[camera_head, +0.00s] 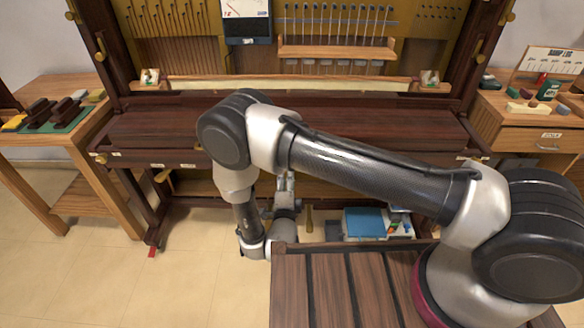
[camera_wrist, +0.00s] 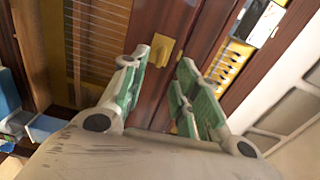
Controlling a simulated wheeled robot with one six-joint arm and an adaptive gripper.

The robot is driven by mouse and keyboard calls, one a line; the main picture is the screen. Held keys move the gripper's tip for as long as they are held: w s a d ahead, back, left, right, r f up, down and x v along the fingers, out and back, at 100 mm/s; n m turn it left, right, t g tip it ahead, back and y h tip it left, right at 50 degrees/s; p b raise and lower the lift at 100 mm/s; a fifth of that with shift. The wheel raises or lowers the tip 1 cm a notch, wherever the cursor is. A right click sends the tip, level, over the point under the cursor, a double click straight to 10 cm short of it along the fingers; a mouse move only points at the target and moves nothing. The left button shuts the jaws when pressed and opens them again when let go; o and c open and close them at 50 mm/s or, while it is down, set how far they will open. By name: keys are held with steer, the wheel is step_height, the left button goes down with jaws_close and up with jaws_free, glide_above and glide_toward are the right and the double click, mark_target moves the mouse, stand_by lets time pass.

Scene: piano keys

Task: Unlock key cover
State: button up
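The key cover (camera_head: 400,130) is a long dark reddish-brown panel across the piano's front, and it lies closed with no keys showing. My gripper (camera_head: 285,182) is below its front edge in the head view, partly hidden by my arm. In the wrist view my gripper (camera_wrist: 165,62) has its two green-padded fingers spread apart with nothing held. A square brass latch (camera_wrist: 157,49) on dark wood shows between and just beyond the fingertips. I cannot tell whether a finger touches it. A brass piece (camera_head: 163,174) hangs under the cover's left front in the head view.
A wooden side table (camera_head: 85,85) with dark blocks on a green mat stands left. A wooden cabinet (camera_head: 530,115) with small items stands right. A blue box (camera_head: 364,222) lies low under the piano. The floor at front left is clear.

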steer(key=w, duration=0.7)
steer(key=shift+w+d, duration=0.1)
steer(key=shift+w, duration=0.3)
steer(key=shift+c, duration=0.2)
jaws_close()
